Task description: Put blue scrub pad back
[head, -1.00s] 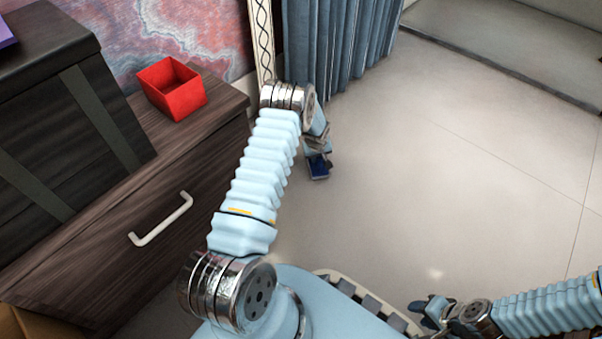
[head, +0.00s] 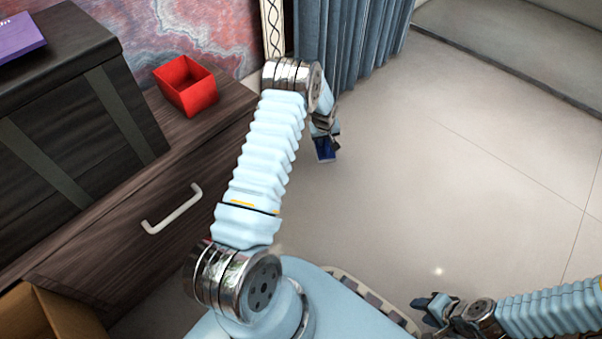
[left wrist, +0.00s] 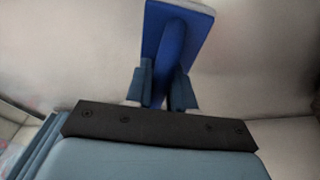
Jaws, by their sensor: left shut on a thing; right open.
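The blue scrub pad (head: 325,151) hangs from my left gripper (head: 325,130) in the head view, over the floor to the right of the wooden cabinet. In the left wrist view the pad (left wrist: 178,35) stands out past the fingers of my left gripper (left wrist: 160,88), which are shut on its blue ridge. A pale layer shows along the pad's far edge. My right gripper (head: 430,308) is open and empty at the bottom right of the head view, low over the floor.
A red open box (head: 187,88) sits on the brown wooden cabinet (head: 225,105), beside a dark chest (head: 75,110). A purple item (head: 20,38) lies on the chest. A cardboard box (head: 45,318) is at bottom left. A grey-blue curtain (head: 345,45) hangs behind. The floor at right is clear.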

